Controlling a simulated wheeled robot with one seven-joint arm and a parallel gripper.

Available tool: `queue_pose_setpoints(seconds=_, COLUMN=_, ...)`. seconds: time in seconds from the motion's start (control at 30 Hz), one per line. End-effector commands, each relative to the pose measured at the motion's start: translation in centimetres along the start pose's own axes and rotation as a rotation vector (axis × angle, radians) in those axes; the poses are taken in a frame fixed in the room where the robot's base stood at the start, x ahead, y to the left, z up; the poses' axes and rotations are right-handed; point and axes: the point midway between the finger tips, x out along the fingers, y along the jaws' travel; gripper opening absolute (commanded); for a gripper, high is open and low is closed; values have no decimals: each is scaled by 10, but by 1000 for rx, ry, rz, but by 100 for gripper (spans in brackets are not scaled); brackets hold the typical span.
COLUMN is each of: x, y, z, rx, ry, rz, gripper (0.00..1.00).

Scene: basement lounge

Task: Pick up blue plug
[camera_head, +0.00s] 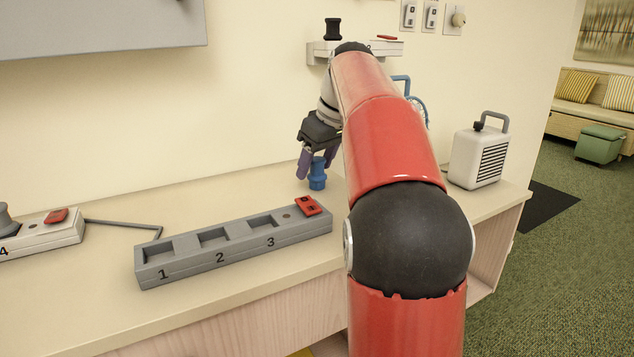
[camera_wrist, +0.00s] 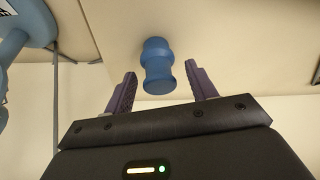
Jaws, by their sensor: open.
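The blue plug (camera_head: 317,175) stands on the countertop behind the right end of the grey power strip in the head view. In the wrist view the blue plug (camera_wrist: 157,66) lies between the two purple fingers of my gripper (camera_wrist: 160,82), with gaps visible on both sides. The fingers are open. My arm hides part of the counter to the right of the plug.
The grey power strip (camera_head: 240,243) with sockets 1, 2, 3 and a red switch lies in front. A white strip (camera_head: 40,237) sits at left. A white heater (camera_head: 478,157) stands at right. A wall shelf (camera_head: 385,47) carries a black plug (camera_head: 332,29).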

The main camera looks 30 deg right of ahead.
Motion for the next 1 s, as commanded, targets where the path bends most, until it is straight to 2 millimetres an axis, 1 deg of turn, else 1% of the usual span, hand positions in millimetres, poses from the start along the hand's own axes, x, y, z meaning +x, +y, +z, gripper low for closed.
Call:
queue_pose_setpoints(seconds=0.07, x=0, y=0, z=0, rx=0, ry=0, rz=0, gripper=57)
queue_pose_setpoints(seconds=0.17, x=0, y=0, z=0, rx=0, ry=0, rz=0, gripper=45)
queue_pose_setpoints(seconds=0.4, x=0, y=0, z=0, rx=0, ry=0, rz=0, gripper=13)
queue_pose_setpoints(seconds=0.67, x=-1, y=0, z=0, rx=0, ry=1, rz=1, gripper=12)
queue_pose_setpoints(seconds=0.77, x=-5, y=0, z=-2, rx=-1, ry=2, rz=2, gripper=12)
queue_pose_setpoints(seconds=0.87, x=-12, y=0, z=-5, rx=-1, ry=3, rz=2, gripper=12)
queue_pose_setpoints(seconds=1.0, x=-31, y=1, z=-14, rx=-2, ry=4, rz=3, gripper=12)
